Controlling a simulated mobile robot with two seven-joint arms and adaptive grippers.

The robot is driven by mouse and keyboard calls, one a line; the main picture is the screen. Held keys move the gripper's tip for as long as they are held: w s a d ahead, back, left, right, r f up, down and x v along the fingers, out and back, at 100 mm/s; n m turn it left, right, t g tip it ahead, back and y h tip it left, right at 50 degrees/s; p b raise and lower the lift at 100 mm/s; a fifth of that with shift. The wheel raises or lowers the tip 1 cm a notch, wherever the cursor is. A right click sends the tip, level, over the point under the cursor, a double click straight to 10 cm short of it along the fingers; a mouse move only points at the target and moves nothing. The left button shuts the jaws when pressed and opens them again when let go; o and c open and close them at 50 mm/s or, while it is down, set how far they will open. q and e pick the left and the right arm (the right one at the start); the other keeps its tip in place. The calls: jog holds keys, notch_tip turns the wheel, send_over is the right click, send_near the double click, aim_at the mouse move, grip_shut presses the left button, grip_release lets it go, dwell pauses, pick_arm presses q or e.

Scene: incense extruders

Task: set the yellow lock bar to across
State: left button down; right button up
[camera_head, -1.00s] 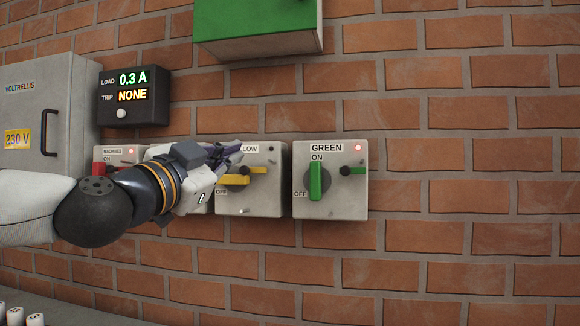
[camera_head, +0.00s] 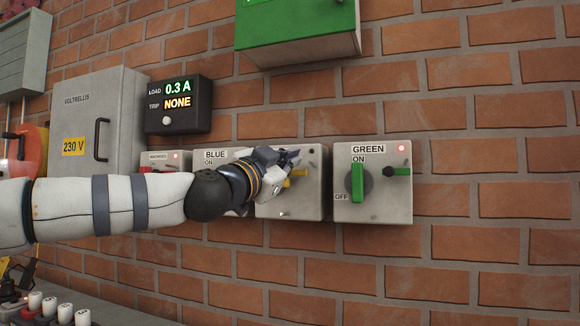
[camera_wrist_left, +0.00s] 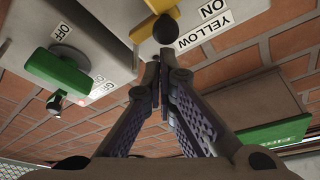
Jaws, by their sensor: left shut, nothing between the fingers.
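The yellow switch box (camera_head: 290,208) is on the brick wall, between the blue and green boxes. A yellow part (camera_head: 297,173) shows just beyond my left gripper (camera_head: 296,157), which covers most of the box's front. In the left wrist view, the yellow lock bar (camera_wrist_left: 160,6) is at the top with a round black knob (camera_wrist_left: 166,30), near the YELLOW and ON labels. My left gripper also shows there (camera_wrist_left: 160,62), its fingertips together and empty, close to the knob. I cannot tell if they touch. The bar's full direction is partly hidden. My right gripper is out of view.
The green box (camera_head: 372,205) is to the right, its green handle (camera_head: 357,182) upright and its green bar sideways. The blue box (camera_head: 215,156) is partly behind my arm. A load display (camera_head: 178,104) hangs above left. A green-fronted box (camera_head: 297,35) juts out above.

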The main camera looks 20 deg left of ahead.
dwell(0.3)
pick_arm(q)
jog(key=shift+a+f, duration=0.2)
jog(key=shift+a, duration=0.3)
jog(key=shift+a+f, duration=0.2)
jog(key=shift+a, duration=0.3)
